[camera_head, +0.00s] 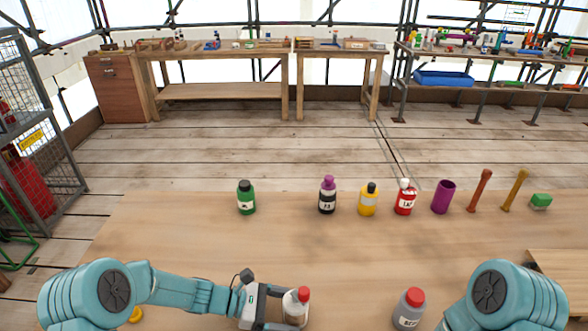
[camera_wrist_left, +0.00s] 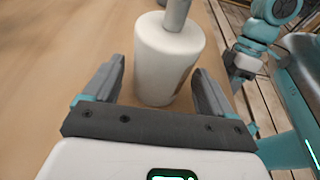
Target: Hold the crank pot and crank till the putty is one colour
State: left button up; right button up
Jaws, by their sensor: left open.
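A small white pot (camera_head: 294,309) with a red top stands near the front edge of the table in the head view. I take it to be the crank pot. In the left wrist view the white pot (camera_wrist_left: 166,66) shows as a plain cylinder with a grey stem on top. My left gripper (camera_head: 276,314) is open, with one finger on each side of the pot. In the wrist view a gap shows between the fingers (camera_wrist_left: 160,92) and the pot's sides. The putty is hidden inside.
A grey bottle with a red cap (camera_head: 409,308) stands to the right of the pot. A row of bottles, including a green one (camera_head: 246,198), a purple cup (camera_head: 443,197) and upright tools (camera_head: 480,190) stands along the far edge. The middle of the table (camera_head: 300,245) is clear.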

pick_arm(q)
jog(key=shift+d, duration=0.45)
jog(key=shift+f, duration=0.1)
jog(key=c, duration=0.7)
dwell(0.7)
